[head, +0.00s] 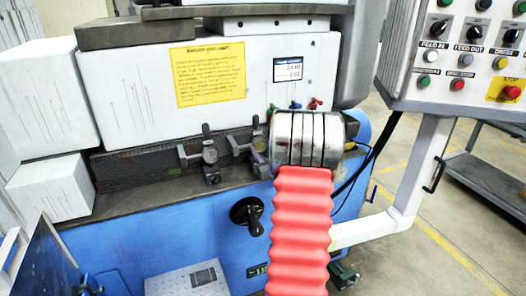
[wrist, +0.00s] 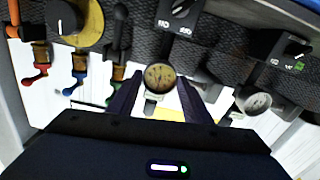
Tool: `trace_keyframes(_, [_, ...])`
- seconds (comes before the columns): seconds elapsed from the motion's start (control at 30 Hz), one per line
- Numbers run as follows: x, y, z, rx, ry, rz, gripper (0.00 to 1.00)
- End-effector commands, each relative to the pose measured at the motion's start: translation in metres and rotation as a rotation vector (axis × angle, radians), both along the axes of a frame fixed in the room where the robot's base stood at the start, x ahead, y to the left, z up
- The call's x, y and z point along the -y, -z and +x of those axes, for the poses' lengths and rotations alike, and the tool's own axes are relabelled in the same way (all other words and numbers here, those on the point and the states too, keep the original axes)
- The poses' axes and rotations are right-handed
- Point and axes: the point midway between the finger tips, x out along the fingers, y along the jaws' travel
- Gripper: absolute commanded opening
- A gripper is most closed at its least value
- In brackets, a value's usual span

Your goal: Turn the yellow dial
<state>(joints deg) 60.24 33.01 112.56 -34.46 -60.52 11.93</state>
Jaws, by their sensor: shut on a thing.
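In the wrist view, my gripper (wrist: 165,88) has its two dark purple fingers on either side of a small round gauge (wrist: 160,77) with a yellowish face, and is shut on it. A yellow round plate with a black knob (wrist: 75,20) is at the top left of the wrist view, apart from the fingers and cut off by the frame edge. In the head view, my gripper is mostly hidden behind my silver wrist and red arm sleeve; a bit of purple finger shows at its left.
A second gauge (wrist: 256,103) and black selector knobs stand close to the right. Red, blue and green levers (wrist: 78,75) hang at the left. In the head view, a control panel (head: 455,60) stands at the right and a black handwheel (head: 246,215) sits below.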

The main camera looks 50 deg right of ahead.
Motion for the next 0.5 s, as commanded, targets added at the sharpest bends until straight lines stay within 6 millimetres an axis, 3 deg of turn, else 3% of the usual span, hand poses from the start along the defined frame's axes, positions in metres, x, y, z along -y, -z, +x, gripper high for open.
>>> trace_keyframes(0.5, [-0.0008,0.0001,0.0006,-0.247,-0.002,-0.415,0.22])
